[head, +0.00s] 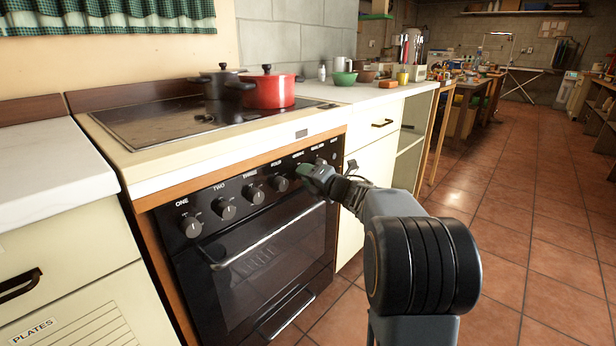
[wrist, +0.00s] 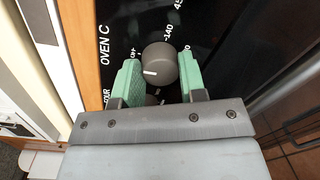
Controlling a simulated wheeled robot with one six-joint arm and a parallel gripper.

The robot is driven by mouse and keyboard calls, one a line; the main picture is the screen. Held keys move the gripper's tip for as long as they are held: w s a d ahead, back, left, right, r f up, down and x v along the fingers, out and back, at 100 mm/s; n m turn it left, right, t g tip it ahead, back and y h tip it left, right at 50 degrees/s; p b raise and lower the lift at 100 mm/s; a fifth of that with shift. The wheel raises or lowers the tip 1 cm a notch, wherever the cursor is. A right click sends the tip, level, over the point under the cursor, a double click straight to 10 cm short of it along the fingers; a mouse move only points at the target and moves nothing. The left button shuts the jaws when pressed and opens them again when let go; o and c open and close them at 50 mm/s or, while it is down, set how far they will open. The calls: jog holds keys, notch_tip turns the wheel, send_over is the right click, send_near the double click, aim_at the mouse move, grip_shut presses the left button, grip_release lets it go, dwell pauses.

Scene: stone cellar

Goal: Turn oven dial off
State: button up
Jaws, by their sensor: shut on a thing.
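The oven dial (wrist: 160,62) is a round dark grey knob with a white mark. The mark sits at the lower left of its face, and "OVEN C" and temperature numbers are printed around it. My gripper (wrist: 159,66) has green fingers, one on each side of this dial, and is shut on it. In the head view my gripper (head: 308,171) is at the right part of the black oven's control panel, and it hides the oven dial there. A second knob (wrist: 152,99), near the word "FOUR", is partly hidden below the dial in the wrist view.
Knobs one (head: 191,227), two (head: 226,209), three (head: 254,196) and four (head: 279,184) line the panel to the left. The oven door handle (head: 265,238) juts out below. A red pot (head: 270,93) and a black pot (head: 219,84) stand on the hob. Tiled floor is open at right.

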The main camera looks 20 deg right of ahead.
jog(key=o, duration=0.9)
jog(key=shift+o, duration=0.2)
jog(key=p+v, duration=0.3)
jog(key=v, duration=1)
jog(key=shift+s+p, duration=0.35)
jog(key=shift+s, duration=0.05)
jog(key=shift+d, duration=0.1)
jog(key=a+r+m+g+h+p, duration=0.3)
jog(key=r+m+h+p, duration=0.7)
jog(key=r+m+p, duration=0.9)
jog(key=s+a+r+m+g+y+p, duration=0.1)
jog(key=s+a+r+m+g+p, duration=0.3)
jog(key=s+a+p, duration=0.3)
jog(key=s+a+r+m+g+y+p, duration=0.2)
jog(key=s+a+r+m+g+p, duration=0.2)
jog(key=p, duration=0.9)
jog(key=s+a+r+g, duration=0.1)
jog(key=s+a, duration=0.2)
jog(key=s, duration=0.2)
jog(key=shift+s+g+y, duration=0.3)
jog(key=shift+s, duration=0.05)
